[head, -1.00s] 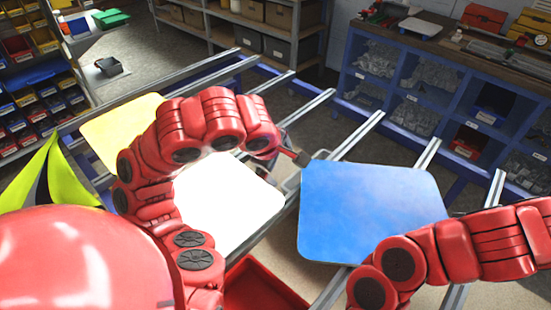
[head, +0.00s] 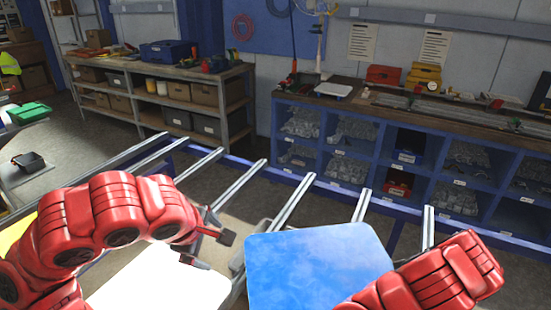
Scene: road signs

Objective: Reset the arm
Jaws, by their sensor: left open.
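My left arm reaches in from the left, and its gripper (head: 212,250) is open and empty, with a dark fingertip showing. It hangs above the gap between a white sign panel (head: 165,285) and a blue sign panel (head: 315,262). Both panels lie on the rail frame and are cut by the lower edge of the view. A strip of a yellow panel (head: 14,232) shows at the left edge, partly behind my arm. My right arm crosses the lower right and covers a corner of the blue panel; its gripper is out of view.
The metal rails (head: 293,202) of the blue-edged frame stretch across the middle. A blue shelf unit (head: 385,150) with bins stands behind at the right. A grey shelf bench (head: 160,85) with boxes stands at the back left. Open floor lies between frame and shelves.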

